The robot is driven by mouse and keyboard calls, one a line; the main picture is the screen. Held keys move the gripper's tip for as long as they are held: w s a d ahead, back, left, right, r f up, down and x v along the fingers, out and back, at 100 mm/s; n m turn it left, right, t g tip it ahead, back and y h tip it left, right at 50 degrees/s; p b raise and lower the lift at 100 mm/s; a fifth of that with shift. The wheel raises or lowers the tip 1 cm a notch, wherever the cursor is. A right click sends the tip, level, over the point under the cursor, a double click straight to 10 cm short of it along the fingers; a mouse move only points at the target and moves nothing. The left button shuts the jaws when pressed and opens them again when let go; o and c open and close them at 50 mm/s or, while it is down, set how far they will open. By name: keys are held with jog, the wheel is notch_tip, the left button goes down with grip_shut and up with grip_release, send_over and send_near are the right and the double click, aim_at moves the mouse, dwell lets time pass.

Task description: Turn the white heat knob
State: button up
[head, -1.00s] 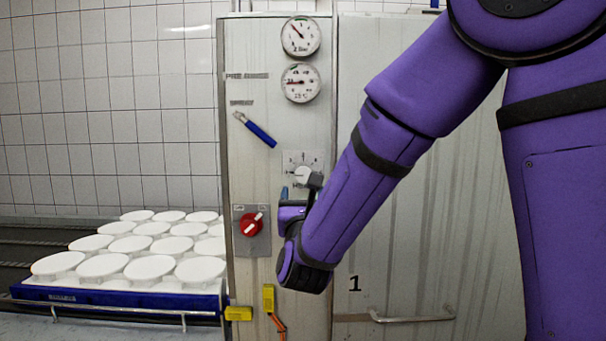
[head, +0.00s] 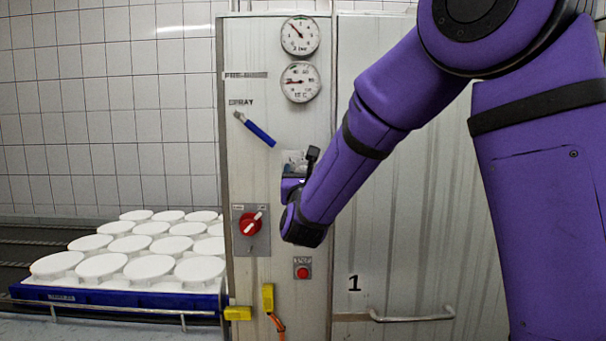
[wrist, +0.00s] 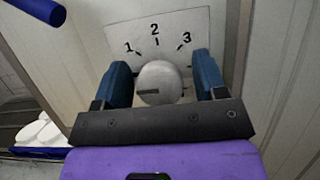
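The white heat knob (wrist: 160,84) sits on a pale plate (wrist: 178,32) marked 1, 2 and 3 in the wrist view. A dark slot shows on its face, pointing left. My gripper (wrist: 164,78) has its two blue fingers either side of the knob, with a gap visible at each side. In the head view my gripper (head: 291,180) is at the panel and hides the knob; only part of the plate (head: 292,158) shows above it.
On the panel, a red switch (head: 250,224) is left of my gripper, a red button (head: 302,272) below, a blue-handled lever (head: 258,132) and two gauges (head: 300,82) above. White moulds (head: 148,268) stand in a blue tray (head: 120,299) at left.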

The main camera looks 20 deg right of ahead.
jog(key=c, duration=0.7)
jog(key=shift+c, duration=0.2)
jog(key=shift+m, duration=0.5)
jog(key=m+h, duration=0.1)
jog(key=m, duration=0.1)
jog(key=m+g+h, duration=0.1)
jog(key=m+h, duration=0.1)
jog(key=m, duration=0.1)
jog(key=shift+d+m+g, duration=0.1)
jog(key=shift+m+g, duration=0.2)
jog(key=m+g+h, duration=0.1)
jog(key=m, duration=0.2)
jog(key=m+g, duration=0.1)
jog(key=m, duration=0.2)
jog(key=shift+h, duration=0.4)
jog(key=m+g, duration=0.1)
jog(key=m, duration=0.1)
jog(key=m+g, duration=0.1)
jog(key=m, duration=0.2)
jog(key=shift+s+d+f+h, duration=0.1)
jog(key=shift+f+h, duration=0.05)
jog(key=shift+h, duration=0.15)
jog(key=m+g, duration=0.2)
jog(key=m, duration=0.2)
jog(key=shift+f, duration=0.1)
jog(key=shift+m, duration=0.5)
